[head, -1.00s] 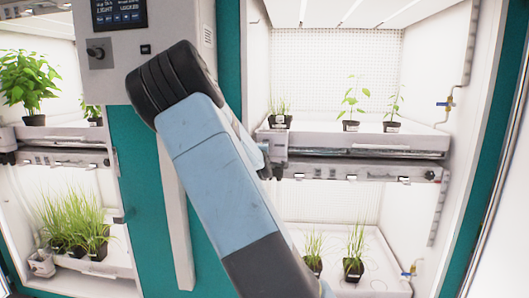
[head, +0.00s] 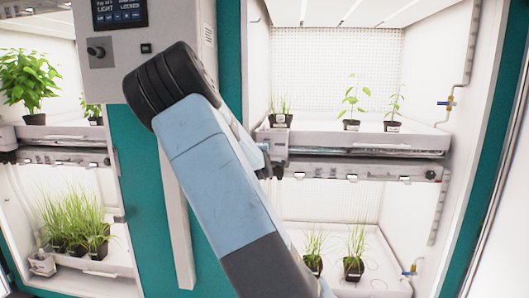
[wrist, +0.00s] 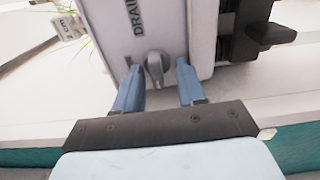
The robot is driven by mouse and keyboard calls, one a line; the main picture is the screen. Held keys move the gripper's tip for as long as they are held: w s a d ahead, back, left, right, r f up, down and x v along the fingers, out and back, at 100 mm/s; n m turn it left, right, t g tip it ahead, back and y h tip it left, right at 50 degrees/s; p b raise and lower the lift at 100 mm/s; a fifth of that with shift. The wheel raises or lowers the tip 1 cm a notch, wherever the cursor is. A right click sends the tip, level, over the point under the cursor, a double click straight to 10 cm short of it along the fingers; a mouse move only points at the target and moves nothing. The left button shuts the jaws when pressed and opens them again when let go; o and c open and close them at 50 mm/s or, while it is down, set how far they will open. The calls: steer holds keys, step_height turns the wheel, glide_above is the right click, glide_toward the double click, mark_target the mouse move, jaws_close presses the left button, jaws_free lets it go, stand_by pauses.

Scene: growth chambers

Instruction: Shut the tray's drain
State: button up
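In the wrist view a pale drain box (wrist: 170,25) marked DRAIN fills the top middle. A small grey knob (wrist: 155,66) sits low on its face, with its grip part pointing roughly down in the picture. My gripper (wrist: 158,72) is open, its two blue fingers on either side of the knob with gaps showing; I cannot tell whether the tips touch the box. In the head view the drain box (head: 277,141) is at the left front corner of the upper tray (head: 410,141) in the right chamber. My arm hides the gripper and knob there.
A dark clamp-like part (wrist: 262,35) stands right of the box in the wrist view. Potted seedlings (head: 351,125) stand on the upper tray. A lower shelf (head: 385,285) holds grass pots. A control panel (head: 118,15) is at the upper left.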

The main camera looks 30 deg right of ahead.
steer(key=shift+s, duration=0.1)
steer(key=v, duration=1.3)
steer(key=shift+a, duration=0.25)
steer(key=shift+s, duration=0.2)
stand_by(0.3)
